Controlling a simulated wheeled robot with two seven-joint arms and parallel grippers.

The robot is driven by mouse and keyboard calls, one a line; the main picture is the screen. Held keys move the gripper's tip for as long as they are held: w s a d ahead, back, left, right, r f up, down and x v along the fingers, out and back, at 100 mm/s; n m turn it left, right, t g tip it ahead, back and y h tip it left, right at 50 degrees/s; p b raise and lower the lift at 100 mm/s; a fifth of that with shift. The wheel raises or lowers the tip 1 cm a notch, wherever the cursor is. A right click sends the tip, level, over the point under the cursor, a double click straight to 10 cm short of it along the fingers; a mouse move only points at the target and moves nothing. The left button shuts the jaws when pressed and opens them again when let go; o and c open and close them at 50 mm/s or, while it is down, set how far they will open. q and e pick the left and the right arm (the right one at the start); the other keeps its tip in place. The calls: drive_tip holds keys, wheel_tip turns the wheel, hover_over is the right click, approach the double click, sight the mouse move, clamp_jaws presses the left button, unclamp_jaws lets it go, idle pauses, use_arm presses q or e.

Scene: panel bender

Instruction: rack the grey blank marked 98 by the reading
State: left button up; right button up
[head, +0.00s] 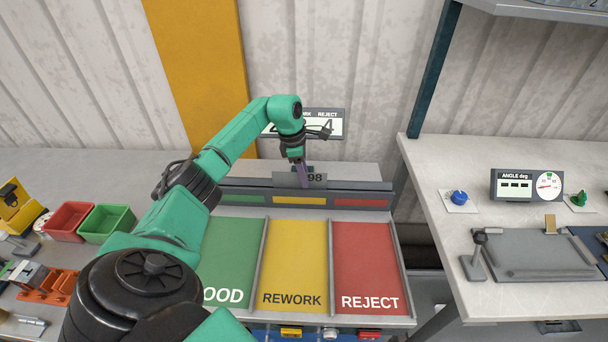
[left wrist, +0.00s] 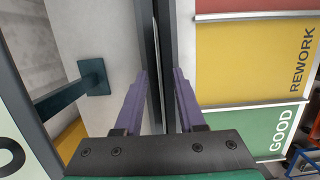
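The grey blank marked 98 (head: 318,180) stands upright behind the strip with green, yellow and red labels (head: 300,199). Part of its face is hidden by my left gripper (head: 303,175). In the left wrist view the gripper's purple fingers (left wrist: 160,72) are spread apart, one on each side of a dark upright strip and a thin plate edge, with gaps visible. The board has GOOD (head: 232,255), REWORK (head: 297,265) and REJECT (head: 368,265) lanes, all empty where visible. A display (head: 334,124) behind is partly covered by my arm. My right gripper is out of view.
On the right bench, an angle gauge readout (head: 527,186) shows dashes, near a grey plate fixture (head: 540,255) and a blue knob (head: 459,197). Red (head: 70,219) and green (head: 106,222) bins stand at left. A dark post (head: 434,70) rises at right.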

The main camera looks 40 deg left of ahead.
use_arm(q)
drive_tip(key=shift+a+r, duration=0.1)
drive_tip(key=shift+r, duration=0.25)
drive_tip(key=b+v, duration=0.2)
drive_tip(key=v, duration=1.2)
drive_tip(key=shift+f, duration=0.1)
